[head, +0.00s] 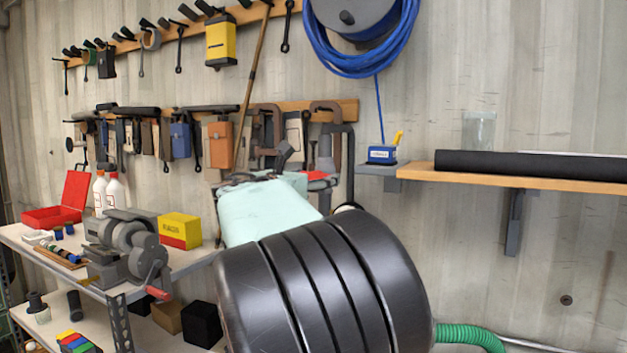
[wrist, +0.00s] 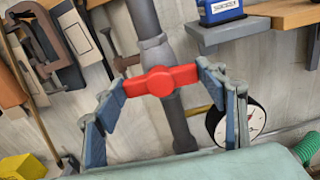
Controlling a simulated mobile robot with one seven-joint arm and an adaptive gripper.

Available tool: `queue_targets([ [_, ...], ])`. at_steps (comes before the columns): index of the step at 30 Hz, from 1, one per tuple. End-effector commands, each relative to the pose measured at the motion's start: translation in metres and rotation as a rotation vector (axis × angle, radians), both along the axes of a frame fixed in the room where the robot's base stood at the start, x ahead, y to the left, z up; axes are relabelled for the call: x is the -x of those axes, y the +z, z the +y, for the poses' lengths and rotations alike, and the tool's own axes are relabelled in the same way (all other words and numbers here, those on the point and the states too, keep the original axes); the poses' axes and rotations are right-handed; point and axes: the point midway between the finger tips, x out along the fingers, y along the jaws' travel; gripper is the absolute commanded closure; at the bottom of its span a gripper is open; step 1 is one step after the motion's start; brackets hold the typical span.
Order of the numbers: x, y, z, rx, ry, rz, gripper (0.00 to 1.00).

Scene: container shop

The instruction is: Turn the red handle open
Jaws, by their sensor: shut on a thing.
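The red handle (wrist: 160,80) sits on a grey upright pipe (wrist: 148,22) in the wrist view. It lies crosswise to the pipe, slightly tilted, with its right end higher. My gripper (wrist: 160,77) has one finger at each end of the handle and is shut on it. In the head view, my pale green and black arm hides most of the gripper. A small part of the red handle (head: 317,176) shows just past the arm, in front of the dark pipe (head: 349,150).
A round gauge (wrist: 255,118) is close to my right finger. A shelf (head: 540,172) with a black roll is at right. Clamps (head: 265,128) hang behind. At left, a workbench (head: 185,262) carries a grinder (head: 128,250) and a yellow box (head: 180,229).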

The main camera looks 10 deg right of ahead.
Motion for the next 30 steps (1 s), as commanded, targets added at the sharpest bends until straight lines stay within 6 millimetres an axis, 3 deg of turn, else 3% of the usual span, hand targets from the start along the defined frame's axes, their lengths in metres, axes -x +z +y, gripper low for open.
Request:
queue_targets([
  [8, 0.0005, -0.0041, -0.0011, -0.128, -0.001, -0.094, 0.59],
  [30, 0.0011, -0.0051, -0.0019, -0.69, 0.0, -0.502, 0.59],
])
